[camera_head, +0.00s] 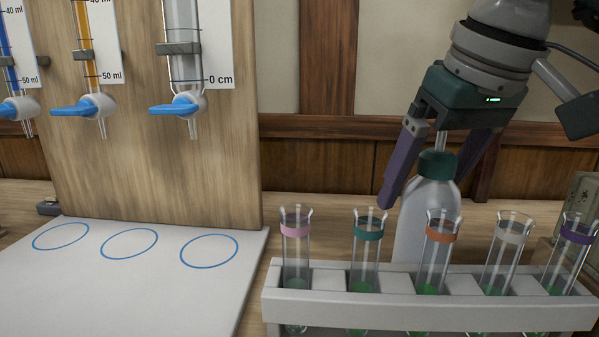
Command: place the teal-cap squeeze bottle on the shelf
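The teal-cap squeeze bottle (424,208) stands upright behind the test tube rack. It has a white body, a teal cap and a pale nozzle, and its base is hidden by the rack. My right gripper (432,190) is above it with fingers spread to either side of the cap and upper body. The left finger is visibly apart from the bottle; the right finger is partly behind it. My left gripper is not in view. I cannot identify a shelf in this view.
A white rack (400,308) holds several test tubes with coloured bands, in front of the bottle. At left, a wooden board (160,150) carries burettes with blue stopcocks above a white base (130,290) marked with blue circles. A greenish box (581,205) stands at the right edge.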

